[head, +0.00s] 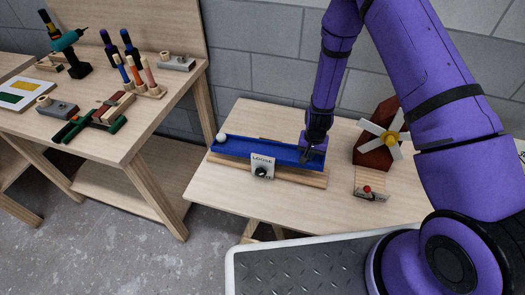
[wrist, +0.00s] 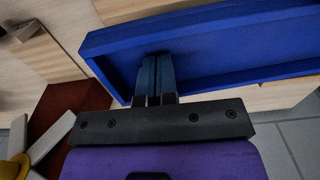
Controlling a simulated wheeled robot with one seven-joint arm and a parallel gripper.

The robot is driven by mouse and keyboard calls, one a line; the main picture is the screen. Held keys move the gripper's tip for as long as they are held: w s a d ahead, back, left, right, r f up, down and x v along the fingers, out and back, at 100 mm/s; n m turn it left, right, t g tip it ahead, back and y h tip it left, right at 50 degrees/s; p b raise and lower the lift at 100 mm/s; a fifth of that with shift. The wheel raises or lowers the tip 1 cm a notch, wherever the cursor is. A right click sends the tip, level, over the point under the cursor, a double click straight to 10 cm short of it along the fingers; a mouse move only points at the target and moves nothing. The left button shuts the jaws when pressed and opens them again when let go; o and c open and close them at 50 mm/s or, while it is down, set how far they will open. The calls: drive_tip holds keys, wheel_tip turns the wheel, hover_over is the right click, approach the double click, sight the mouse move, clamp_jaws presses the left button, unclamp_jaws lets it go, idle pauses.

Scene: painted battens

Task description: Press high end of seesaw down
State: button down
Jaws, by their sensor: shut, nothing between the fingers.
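The seesaw is a long blue trough (head: 255,147) on a wooden base (head: 290,176) on the right-hand table. A white ball (head: 221,137) sits at its left end. A pale plate marked "LOOSE" (head: 262,160) with a black knob (head: 262,172) is at its front. My gripper (head: 310,158) is shut and empty, at the trough's right end. In the wrist view its fingertips (wrist: 152,65) reach over the near wall into the blue trough (wrist: 215,45). I cannot tell whether they touch its floor.
A brown block with a white-bladed fan (head: 384,138) stands right of the seesaw. A small board with a red button (head: 367,189) lies in front of it. The left bench (head: 100,140) holds a drill and several tools. The table left of the seesaw is narrow but clear.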

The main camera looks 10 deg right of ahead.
drive_tip(key=shift+f, duration=2.1)
idle(0.4)
drive_tip(key=shift+r, duration=0.15)
wheel_tip(320, 180, up, 12)
idle(2.2)
idle(0.4)
drive_tip(key=s+d+r+n+t+y, duration=0.1)
drive_tip(key=s+r, duration=0.1)
drive_tip(key=r, duration=1.3)
drive_tip(key=s+d+r+n+t, duration=0.1)
drive_tip(key=s+r, duration=0.1)
drive_tip(key=r, duration=1.2)
drive_tip(key=s+d+r+n+t, duration=0.1)
drive_tip(key=s+d+r, duration=0.1)
drive_tip(key=s+r, duration=0.6)
drive_tip(key=s+d+r+n+t+h, duration=0.1)
drive_tip(key=s+d+r+t, duration=0.1)
drive_tip(key=s+r, duration=0.7)
drive_tip(key=s+d, duration=0.1)
drive_tip(key=s, duration=0.5)
drive_tip(key=shift+n, duration=0.3)
